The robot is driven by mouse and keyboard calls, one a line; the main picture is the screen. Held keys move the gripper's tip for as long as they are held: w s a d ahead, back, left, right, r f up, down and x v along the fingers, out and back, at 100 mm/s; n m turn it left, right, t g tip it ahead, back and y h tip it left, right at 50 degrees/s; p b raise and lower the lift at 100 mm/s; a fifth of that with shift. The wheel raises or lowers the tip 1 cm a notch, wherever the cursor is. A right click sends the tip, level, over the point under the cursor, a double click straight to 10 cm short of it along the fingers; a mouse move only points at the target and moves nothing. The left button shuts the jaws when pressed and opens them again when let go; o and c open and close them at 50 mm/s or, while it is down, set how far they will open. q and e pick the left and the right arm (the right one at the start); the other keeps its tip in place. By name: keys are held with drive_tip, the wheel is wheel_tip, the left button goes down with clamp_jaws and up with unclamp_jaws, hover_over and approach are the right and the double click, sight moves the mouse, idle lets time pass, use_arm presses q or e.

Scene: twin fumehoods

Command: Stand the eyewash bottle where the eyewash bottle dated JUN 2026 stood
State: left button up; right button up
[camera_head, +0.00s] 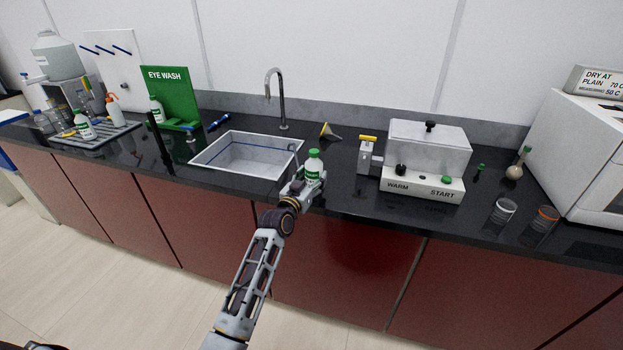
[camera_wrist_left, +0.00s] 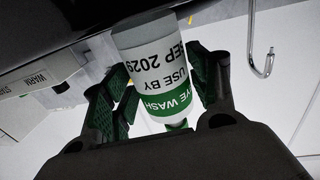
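My left gripper (camera_head: 306,184) is at the counter's front, just right of the sink. Its fingers (camera_wrist_left: 160,95) close on both sides of a white eyewash bottle (camera_head: 313,167) with a green cap and green band. In the left wrist view this bottle (camera_wrist_left: 152,62) appears upside down and its label reads USE BY SEP 2029. I cannot tell whether its base touches the counter. The green EYE WASH stand (camera_head: 172,92) is at the back left, with a similar bottle (camera_head: 156,110) at it. Another green-capped bottle (camera_head: 83,126) is on the dark tray (camera_head: 108,135). Their dates are unreadable. My right gripper is out of view.
The sink (camera_head: 245,155) with its tall tap (camera_head: 272,95) lies between my left gripper and the stand. A blue pen-like item (camera_head: 219,121) lies near the stand. A white WARM/START device (camera_head: 425,160) stands to the right, with glassware (camera_head: 503,211) beyond it.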

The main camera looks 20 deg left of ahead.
sight(310, 179)
use_arm(q)
drive_tip(key=shift+o, duration=0.7)
drive_tip(key=shift+r, duration=0.15)
drive_tip(key=shift+s, duration=0.35)
drive_tip(key=shift+s+a, duration=0.2)
drive_tip(key=shift+s, duration=0.75)
drive_tip(key=shift+s+a, duration=0.2)
drive_tip(key=shift+s, duration=0.95)
drive_tip(key=shift+s+a, duration=0.1)
drive_tip(key=shift+s, duration=0.65)
drive_tip(key=shift+s+a, duration=0.25)
drive_tip(key=shift+s, duration=1.1)
drive_tip(key=shift+s+a, duration=0.2)
drive_tip(key=shift+s, duration=1.15)
drive_tip(key=shift+o, duration=0.5)
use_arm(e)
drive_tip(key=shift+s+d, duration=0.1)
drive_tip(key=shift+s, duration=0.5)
